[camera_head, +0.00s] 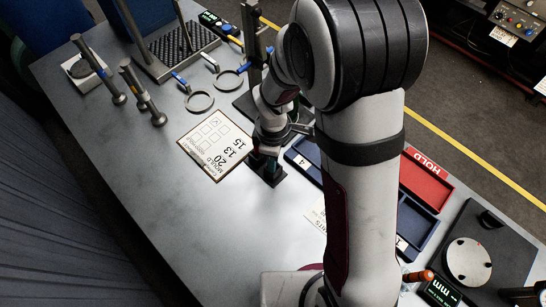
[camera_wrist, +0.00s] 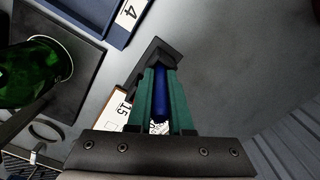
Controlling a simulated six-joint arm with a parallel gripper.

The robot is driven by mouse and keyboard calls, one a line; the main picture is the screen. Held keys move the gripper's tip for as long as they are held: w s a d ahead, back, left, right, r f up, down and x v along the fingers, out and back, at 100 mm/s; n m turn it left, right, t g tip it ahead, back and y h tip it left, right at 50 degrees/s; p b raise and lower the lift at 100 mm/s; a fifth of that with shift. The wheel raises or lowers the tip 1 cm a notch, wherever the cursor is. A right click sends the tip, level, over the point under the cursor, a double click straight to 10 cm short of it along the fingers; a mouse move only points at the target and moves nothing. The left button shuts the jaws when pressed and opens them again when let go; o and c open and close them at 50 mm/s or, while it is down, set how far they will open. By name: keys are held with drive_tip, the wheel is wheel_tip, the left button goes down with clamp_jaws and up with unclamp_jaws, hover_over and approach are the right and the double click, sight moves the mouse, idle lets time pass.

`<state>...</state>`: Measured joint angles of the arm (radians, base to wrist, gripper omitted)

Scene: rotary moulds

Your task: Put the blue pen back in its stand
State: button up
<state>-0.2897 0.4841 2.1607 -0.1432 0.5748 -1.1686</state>
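The blue pen (camera_wrist: 158,92) shows in the wrist view between the two teal fingers of my gripper (camera_wrist: 160,88), with a finger against each side. Its far end points at the small black stand (camera_wrist: 168,47); the fingertips hide whether the end is inside the stand or just above it. In the head view my gripper (camera_head: 263,162) is low over the black stand (camera_head: 277,179), and the pen is hidden by the fingers and arm.
A mould card (camera_head: 216,146) lies left of the stand. Blue trays (camera_head: 304,163) and a red HOLD tray (camera_head: 425,184) are to the right. A shiny green object (camera_wrist: 28,72) stands on a dark plate. The table's front left is clear.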

drive_tip(key=o, duration=0.5)
drive_tip(key=shift+r, duration=0.1)
wheel_tip(320, 180, up, 16)
drive_tip(key=s+d+m, duration=0.2)
drive_tip(key=s+m, duration=0.4)
drive_tip(key=m, duration=0.1)
drive_tip(key=s+d+m+y, duration=0.1)
drive_tip(key=s+d+m, duration=0.1)
drive_tip(key=s+m, duration=0.4)
drive_tip(key=s+d+m, duration=0.2)
drive_tip(key=s+m, duration=0.4)
drive_tip(key=m, duration=0.1)
drive_tip(key=shift+s+m+y, duration=0.2)
drive_tip(key=shift+m+y, duration=0.1)
drive_tip(key=shift+y, duration=0.1)
